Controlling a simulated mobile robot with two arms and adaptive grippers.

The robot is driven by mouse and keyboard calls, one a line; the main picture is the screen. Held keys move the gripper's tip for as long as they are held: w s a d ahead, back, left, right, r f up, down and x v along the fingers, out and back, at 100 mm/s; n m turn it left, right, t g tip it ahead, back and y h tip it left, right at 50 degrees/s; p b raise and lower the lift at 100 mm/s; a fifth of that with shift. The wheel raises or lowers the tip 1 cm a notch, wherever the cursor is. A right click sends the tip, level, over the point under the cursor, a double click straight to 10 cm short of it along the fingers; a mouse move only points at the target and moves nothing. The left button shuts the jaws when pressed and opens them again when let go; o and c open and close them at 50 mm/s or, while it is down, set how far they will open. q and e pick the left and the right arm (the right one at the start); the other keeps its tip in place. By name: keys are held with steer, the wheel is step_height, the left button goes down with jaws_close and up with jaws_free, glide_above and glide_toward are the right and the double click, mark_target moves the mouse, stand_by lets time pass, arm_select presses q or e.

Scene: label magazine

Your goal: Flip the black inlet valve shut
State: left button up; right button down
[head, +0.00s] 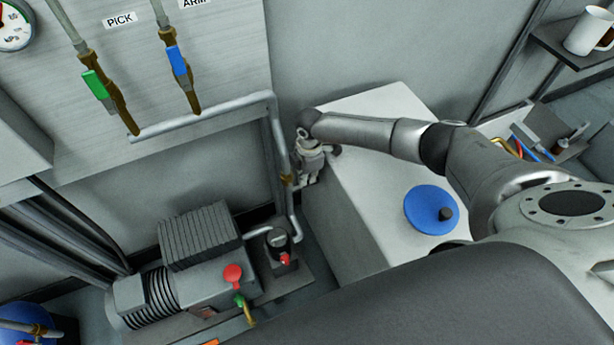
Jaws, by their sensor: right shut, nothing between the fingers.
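My right arm reaches in from the right across the white cabinet. My right gripper (304,182) points down beside the vertical grey pipe (278,150), at the cabinet's left edge. It is shut with nothing held. A small brass fitting (287,178) on the pipe is close to its fingertips; I cannot tell whether they touch. I cannot make out a black valve handle there; the gripper may hide it. My left gripper is not in view.
A green-handled valve (94,84) and a blue-handled valve (178,62) are on the wall panel. Below stands a grey pump (185,290) with a red knob (232,274). A blue disc (431,210) lies on the white cabinet (375,120). A mug (588,32) stands on a shelf.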

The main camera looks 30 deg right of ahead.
steer(key=shift+s+d+f, duration=0.1)
steer(key=shift+s+f, duration=0.3)
steer(key=r+p, duration=0.1)
steer(key=p, duration=0.1)
steer(key=r+p, duration=0.4)
steer(key=shift+w+r, duration=0.25)
step_height(320, 180, up, 9)
steer(key=shift+w+r+b, duration=0.15)
steer(key=shift+b, duration=0.3)
